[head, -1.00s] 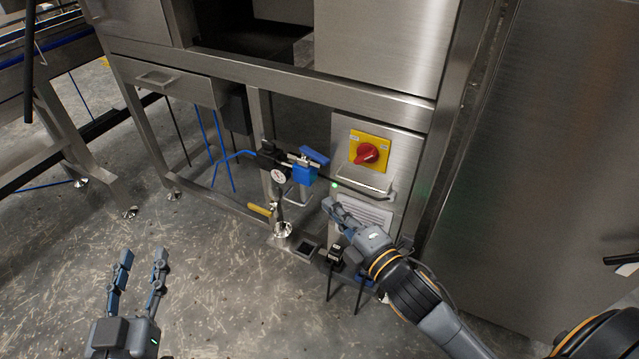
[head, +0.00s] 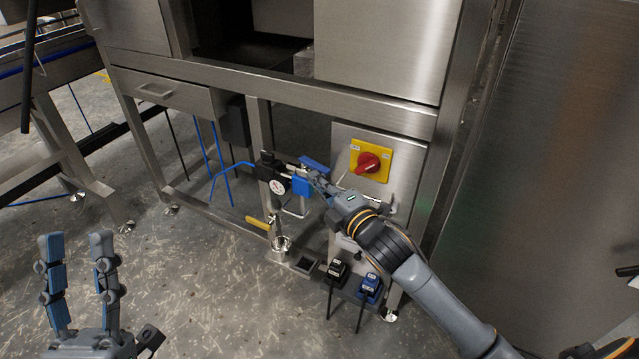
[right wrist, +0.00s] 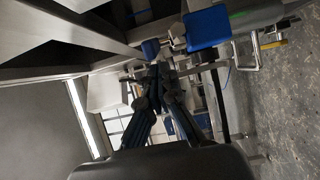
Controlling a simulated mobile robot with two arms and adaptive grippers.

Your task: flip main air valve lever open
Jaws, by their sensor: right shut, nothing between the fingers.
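A flat blue lever (head: 314,163) sits on the air line on the machine frame, above a blue block (head: 302,186) and right of a round gauge (head: 278,187). A yellow lever (head: 258,222) is lower, beside a vertical pipe. My right gripper (head: 313,177) is shut and empty, its fingertips close to the blue lever and blue block; whether they touch is unclear. In the right wrist view the closed fingertips (right wrist: 157,70) are near small blue and metal parts, and the yellow lever (right wrist: 273,44) shows at right. My left gripper (head: 77,237) is open and empty over the floor.
A red rotary switch on a yellow plate (head: 369,162) is on the steel box right of the valve. Frame legs and a crossbar surround the area. The floor at left is clear.

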